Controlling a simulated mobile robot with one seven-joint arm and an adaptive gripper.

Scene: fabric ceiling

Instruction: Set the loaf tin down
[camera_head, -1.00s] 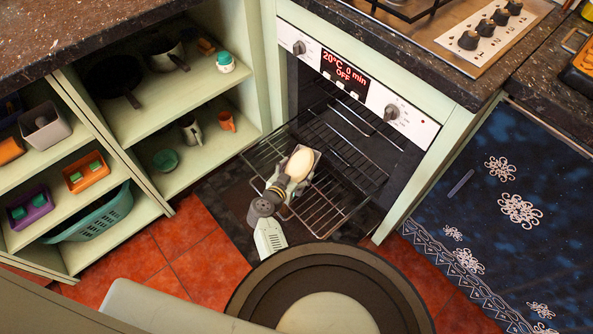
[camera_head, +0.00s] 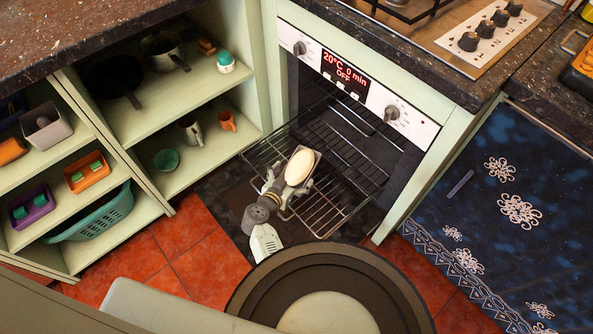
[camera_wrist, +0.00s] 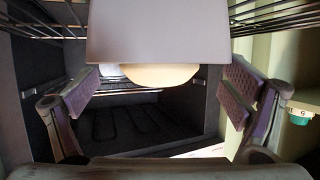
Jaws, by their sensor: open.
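The loaf tin (camera_head: 314,174) is grey and holds a pale, rounded loaf (camera_head: 300,167). It rests on the pulled-out oven rack (camera_head: 322,212). My gripper (camera_head: 287,190) is just at the tin's near end in the head view. In the wrist view the grey tin (camera_wrist: 158,35) is straight ahead, with the loaf (camera_wrist: 160,75) showing past its edge. The open fingers of my gripper (camera_wrist: 160,98) stand wide on either side, apart from the tin. The tin's underside contact is partly hidden.
The oven (camera_head: 340,130) is open, its display reading OFF. Shelves (camera_head: 205,150) with pans, mugs and a bowl stand to the left. A patterned dark blue front (camera_head: 500,210) is at right. Red floor tiles (camera_head: 190,245) lie in front.

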